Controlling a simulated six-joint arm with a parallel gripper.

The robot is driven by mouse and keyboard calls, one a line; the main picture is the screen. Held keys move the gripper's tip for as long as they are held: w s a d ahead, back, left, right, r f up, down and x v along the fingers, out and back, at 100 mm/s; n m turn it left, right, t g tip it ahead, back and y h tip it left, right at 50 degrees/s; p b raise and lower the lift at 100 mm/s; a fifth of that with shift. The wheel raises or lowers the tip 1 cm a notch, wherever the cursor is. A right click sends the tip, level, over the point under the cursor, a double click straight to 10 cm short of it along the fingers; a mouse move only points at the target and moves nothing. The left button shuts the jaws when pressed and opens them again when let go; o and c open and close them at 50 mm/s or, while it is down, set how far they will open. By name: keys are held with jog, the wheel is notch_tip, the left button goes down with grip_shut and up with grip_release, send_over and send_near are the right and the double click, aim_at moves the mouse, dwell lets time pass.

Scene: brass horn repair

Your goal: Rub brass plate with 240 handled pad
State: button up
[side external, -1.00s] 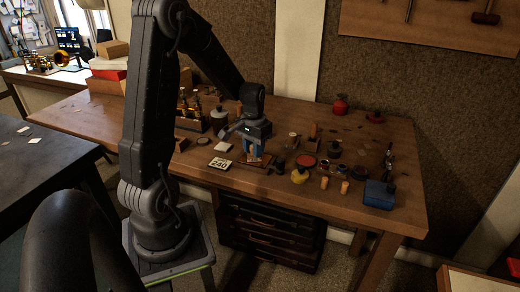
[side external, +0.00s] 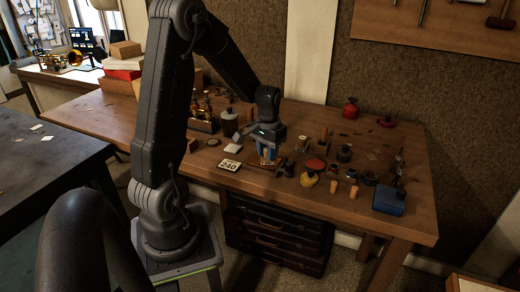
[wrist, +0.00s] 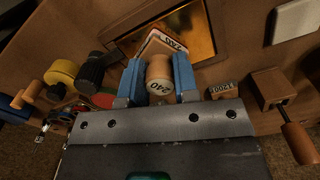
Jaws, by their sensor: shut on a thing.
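My gripper (wrist: 157,72) is shut on the round wooden handle of the 240 pad (wrist: 159,88). Its two blue fingers stand on either side of the handle, which is marked 240. The pad's block, with a 240 label on its side, shows beyond the handle in the wrist view. The shiny brass plate (wrist: 201,42) lies on a brown wooden board just beyond, and the pad overlaps its lower left part in the picture. I cannot tell whether the pad touches it. In the side view my gripper (side external: 268,153) is low over the bench, beside a white 240 card (side external: 230,165).
In the wrist view, a block marked 1000 (wrist: 222,90) and another wooden-handled block (wrist: 272,86) are at right. A yellow round container (wrist: 62,73) and a dark-handled tool (wrist: 97,68) are at left. A blue box (side external: 388,200) stands near the bench's right front; several jars crowd the bench.

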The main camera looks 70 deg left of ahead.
aim_at(252, 158)
jog(key=shift+w+d, duration=0.6)
jog(key=shift+d, duration=0.05)
jog(key=shift+s+a, duration=2.45)
notch_tip(252, 158, up, 8)
